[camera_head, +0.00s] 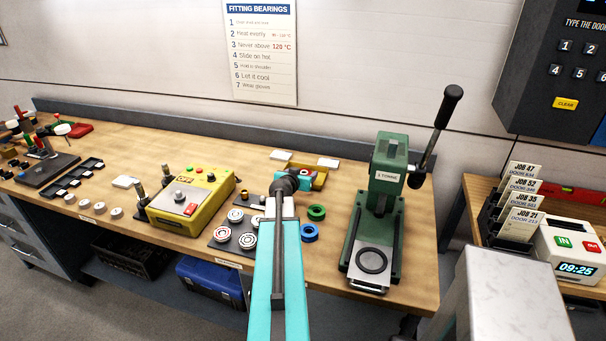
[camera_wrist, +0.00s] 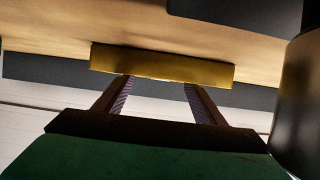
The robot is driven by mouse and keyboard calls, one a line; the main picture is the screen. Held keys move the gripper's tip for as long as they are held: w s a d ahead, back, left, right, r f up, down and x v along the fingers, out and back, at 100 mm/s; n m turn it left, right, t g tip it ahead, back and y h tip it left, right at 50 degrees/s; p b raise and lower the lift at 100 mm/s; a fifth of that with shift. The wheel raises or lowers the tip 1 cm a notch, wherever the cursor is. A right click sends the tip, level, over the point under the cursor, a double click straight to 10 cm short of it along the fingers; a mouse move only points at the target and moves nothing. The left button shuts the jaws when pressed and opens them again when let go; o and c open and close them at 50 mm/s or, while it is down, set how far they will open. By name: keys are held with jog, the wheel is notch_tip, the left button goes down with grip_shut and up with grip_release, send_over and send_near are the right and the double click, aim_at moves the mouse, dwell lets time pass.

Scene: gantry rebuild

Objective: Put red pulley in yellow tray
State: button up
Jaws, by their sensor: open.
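The yellow tray (camera_head: 320,179) sits at the back of the wooden bench in the head view, partly hidden by my arm. In the wrist view its yellow side (camera_wrist: 160,65) lies across the picture just past my fingertips. My gripper (camera_wrist: 157,84) is open, its two fingers apart with nothing seen between them. In the head view my wrist is in front of the tray's left part and the gripper is mostly hidden. I cannot make out the red pulley for sure. A small red patch shows beside my wrist, but I cannot tell what it is.
A blue ring (camera_head: 309,233) and a green ring (camera_head: 316,212) lie right of my arm. A green press (camera_head: 386,225) stands further right. A yellow control box (camera_head: 190,203) and a dark plate with bearings (camera_head: 225,236) are to the left.

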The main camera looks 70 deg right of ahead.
jog(key=shift+b+v, duration=1.4)
jog(key=shift+v, duration=3.05)
jog(key=shift+r+p, duration=0.1)
jog(key=shift+p, duration=0.4)
jog(key=shift+a+p, duration=0.1)
jog(key=shift+p, duration=0.45)
jog(key=shift+r+p, duration=0.1)
jog(key=shift+p, duration=0.2)
jog(key=p+v, duration=0.2)
jog(key=p, duration=0.5)
jog(key=shift+a+p, duration=0.2)
jog(key=shift+p, duration=0.35)
